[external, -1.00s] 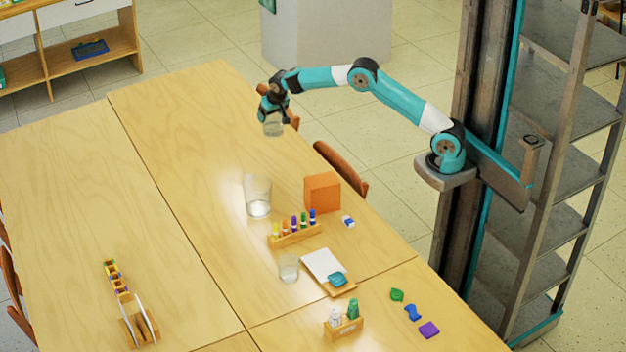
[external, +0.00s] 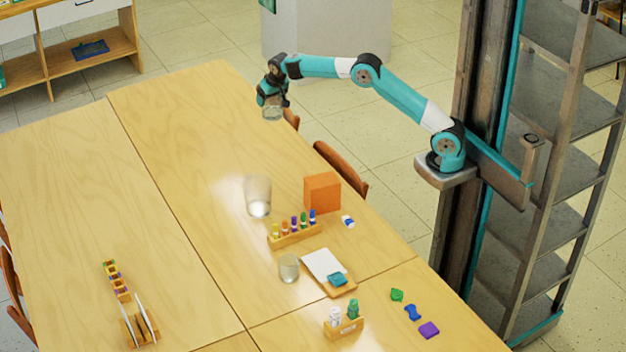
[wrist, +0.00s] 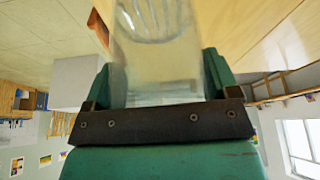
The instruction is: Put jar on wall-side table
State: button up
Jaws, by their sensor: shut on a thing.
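My gripper (external: 272,101) is shut on a clear glass jar (external: 272,113). It holds the jar above the far part of the wooden tabletop (external: 190,110), near the edge on my side. In the wrist view the jar (wrist: 157,45) is close up between the two green fingers and looks empty. Which table is the wall-side one cannot be told from these views.
A larger clear glass (external: 258,195), an orange block (external: 322,192), a rack of coloured markers (external: 294,235) and a smaller glass (external: 289,268) stand on the table. Chairs (external: 341,168) line its edge. The far tabletop is clear. A low shelf (external: 95,65) stands at the back left.

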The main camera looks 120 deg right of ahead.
jog(key=w+a+n+t, duration=0.1)
jog(key=w+a+n, duration=0.2)
jog(key=w+a, duration=0.6)
jog(key=w+a+n+t+y, duration=0.15)
jog(key=w+a, duration=0.45)
jog(key=a, duration=0.6)
jog(key=w+a+n, duration=0.4)
jog(key=w+a, duration=0.3)
jog(key=a, duration=0.4)
jog(key=w+a+n, duration=0.2)
jog(key=w+a, duration=0.1)
jog(key=a, duration=1.1)
jog(key=s+a+n+t+y, duration=0.25)
jog(key=a+n, duration=0.25)
jog(key=a, duration=1.7)
jog(key=s+a+n+g+y, duration=0.1)
jog(key=s+a+n, duration=0.35)
jog(key=a, duration=0.75)
jog(key=s+a+n+y, duration=0.1)
jog(key=s+a, duration=0.6)
jog(key=a, duration=0.5)
jog(key=f, duration=1.9)
jog(key=shift+s+d+f, duration=0.2)
jog(key=shift+d+f, duration=0.05)
jog(key=shift+f, duration=0.05)
jog(key=shift+f, duration=0.1)
jog(key=shift+f, duration=0.1)
jog(key=o, duration=0.9)
